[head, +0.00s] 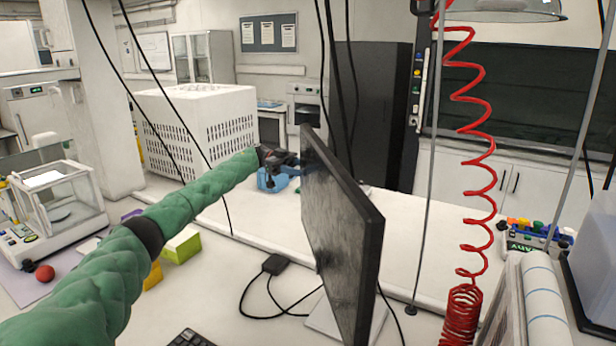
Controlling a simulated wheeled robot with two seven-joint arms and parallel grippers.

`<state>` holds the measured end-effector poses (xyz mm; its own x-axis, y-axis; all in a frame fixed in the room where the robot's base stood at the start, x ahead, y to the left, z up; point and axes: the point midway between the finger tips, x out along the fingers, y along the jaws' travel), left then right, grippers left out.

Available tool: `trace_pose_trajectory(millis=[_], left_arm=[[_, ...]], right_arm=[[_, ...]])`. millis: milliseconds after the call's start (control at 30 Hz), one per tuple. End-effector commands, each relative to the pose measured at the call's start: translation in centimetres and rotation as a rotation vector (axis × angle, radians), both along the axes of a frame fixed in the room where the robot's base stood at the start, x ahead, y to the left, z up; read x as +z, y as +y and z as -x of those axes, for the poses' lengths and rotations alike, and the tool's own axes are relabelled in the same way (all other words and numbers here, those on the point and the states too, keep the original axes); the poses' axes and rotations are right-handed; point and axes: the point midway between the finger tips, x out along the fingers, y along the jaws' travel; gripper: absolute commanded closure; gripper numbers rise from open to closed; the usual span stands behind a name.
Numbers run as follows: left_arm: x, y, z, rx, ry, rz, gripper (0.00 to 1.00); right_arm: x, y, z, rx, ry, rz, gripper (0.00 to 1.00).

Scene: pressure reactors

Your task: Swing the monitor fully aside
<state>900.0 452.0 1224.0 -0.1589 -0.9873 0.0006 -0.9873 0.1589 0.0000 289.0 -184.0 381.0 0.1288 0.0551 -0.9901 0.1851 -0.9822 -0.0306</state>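The monitor (335,225) is a thin dark panel right of the middle of the head view, turned steeply so it shows mostly one dark face and its right edge. Its pale stand base (325,318) rests on the white bench. My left arm, in a green sleeve, reaches in from the left. My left gripper (283,157) is at the monitor's upper left edge. Its fingertips are small and partly hidden, so I cannot tell whether they touch the panel or are open. My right gripper is not in view.
A blue object (272,179) shows just below my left gripper. A black adapter with cables (275,264) lies left of the stand. A red coiled hose (475,150) and a thin grey pole (428,190) stand to the right. A glass-sided balance (60,200) is at left.

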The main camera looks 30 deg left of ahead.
Motion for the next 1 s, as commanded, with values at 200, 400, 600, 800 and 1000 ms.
trace_pose_trajectory(millis=[200,400,600,800,1000], left_arm=[[-0.4,3.2,-0.3,0.006,0.001,0.0,0.51],[-0.4,4.4,-0.4,0.005,0.002,0.0,0.51],[-0.3,4.6,-0.3,0.005,0.003,0.0,0.51],[-0.3,4.6,-0.3,0.005,0.003,0.0,0.51],[-0.3,4.5,-0.4,0.005,-0.005,0.003,0.51]], right_arm=[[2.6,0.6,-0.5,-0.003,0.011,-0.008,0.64],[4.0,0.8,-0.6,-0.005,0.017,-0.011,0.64],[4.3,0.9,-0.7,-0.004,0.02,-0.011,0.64],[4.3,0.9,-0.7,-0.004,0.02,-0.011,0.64],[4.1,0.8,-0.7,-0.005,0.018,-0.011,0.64]])
